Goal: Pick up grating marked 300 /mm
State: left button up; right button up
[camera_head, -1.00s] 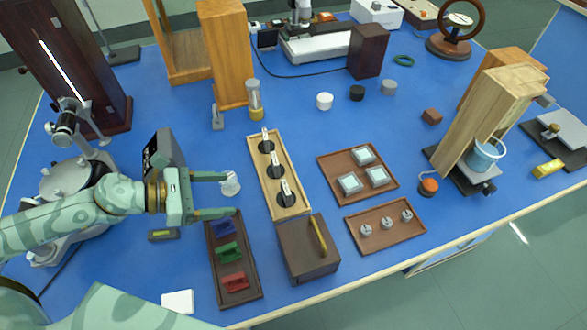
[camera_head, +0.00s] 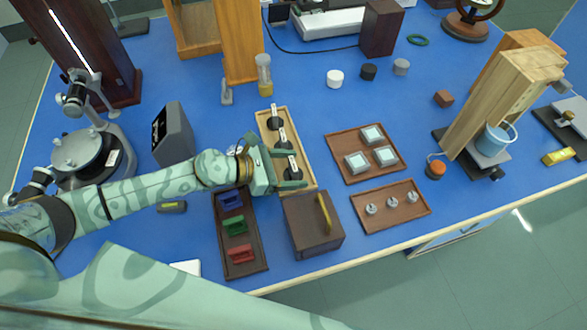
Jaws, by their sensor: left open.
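A pale wooden rack (camera_head: 264,127) in the middle of the bench holds a row of upright dark pieces with white tags: a far one (camera_head: 274,117), a middle one (camera_head: 281,138) and a near one (camera_head: 292,163). The writing on the tags is too small to read, so I cannot tell which is marked 300 /mm. My left gripper (camera_head: 299,168) is open over the near end of the rack, its fingers on either side of the near tagged piece. I cannot tell whether they touch it. My right gripper is out of view.
A dark tray (camera_head: 259,264) with blue, green and red pieces and a brown box (camera_head: 312,238) stand nearer. Brown trays with glass-like squares (camera_head: 346,139) and small metal pieces (camera_head: 392,220) lie right. A glass cylinder (camera_head: 264,72) stands behind the rack.

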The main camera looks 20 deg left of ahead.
pick_arm(q)
jog(key=shift+w+d+f, duration=0.15)
jog(key=shift+w+d, duration=0.05)
jog(key=shift+d, duration=0.15)
jog(key=c, duration=1.1)
